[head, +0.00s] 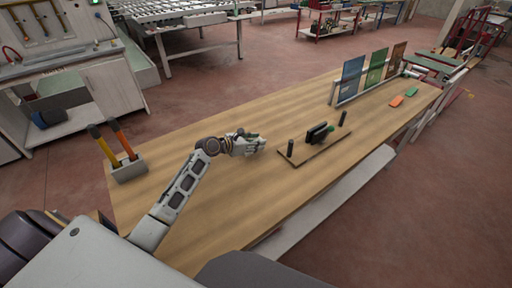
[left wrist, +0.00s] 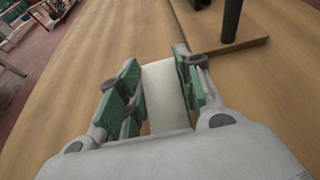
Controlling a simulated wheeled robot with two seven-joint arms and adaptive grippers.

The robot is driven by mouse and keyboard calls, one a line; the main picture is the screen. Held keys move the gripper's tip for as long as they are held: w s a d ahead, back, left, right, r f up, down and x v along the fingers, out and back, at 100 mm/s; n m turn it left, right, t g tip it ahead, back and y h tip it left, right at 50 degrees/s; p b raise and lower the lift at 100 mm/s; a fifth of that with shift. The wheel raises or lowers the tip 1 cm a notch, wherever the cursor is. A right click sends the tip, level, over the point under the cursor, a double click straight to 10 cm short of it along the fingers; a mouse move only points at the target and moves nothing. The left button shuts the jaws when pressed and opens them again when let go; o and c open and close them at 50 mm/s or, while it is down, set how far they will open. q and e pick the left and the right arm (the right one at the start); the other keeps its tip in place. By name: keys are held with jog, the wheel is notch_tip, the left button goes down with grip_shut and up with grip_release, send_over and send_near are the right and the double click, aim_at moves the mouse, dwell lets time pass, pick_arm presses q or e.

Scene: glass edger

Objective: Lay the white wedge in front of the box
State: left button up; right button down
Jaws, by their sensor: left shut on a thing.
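My left gripper (head: 258,144) is low over the middle of the wooden table (head: 225,215). In the left wrist view its green-padded fingers (left wrist: 158,95) are shut on the white wedge (left wrist: 164,92), a pale block between the pads. In the head view the wedge is hidden or too small to make out. A grey box (head: 130,170) with two tool handles, yellow and orange, stands at the table's left end, left of my gripper. I cannot tell whether this is the box meant. My right gripper is not in view.
Just right of my gripper lies a wooden board (head: 303,158) with black upright posts and a dark piece. Its corner shows in the wrist view (left wrist: 228,45). A rack of coloured glass panes (head: 376,68) stands farther right. The table between box and gripper is clear.

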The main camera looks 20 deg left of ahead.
pick_arm(q)
jog(key=shift+f, duration=1.3)
jog(key=o, duration=1.1)
jog(key=shift+f, duration=0.1)
jog(key=shift+c, duration=0.2)
jog(key=shift+v, duration=6.05)
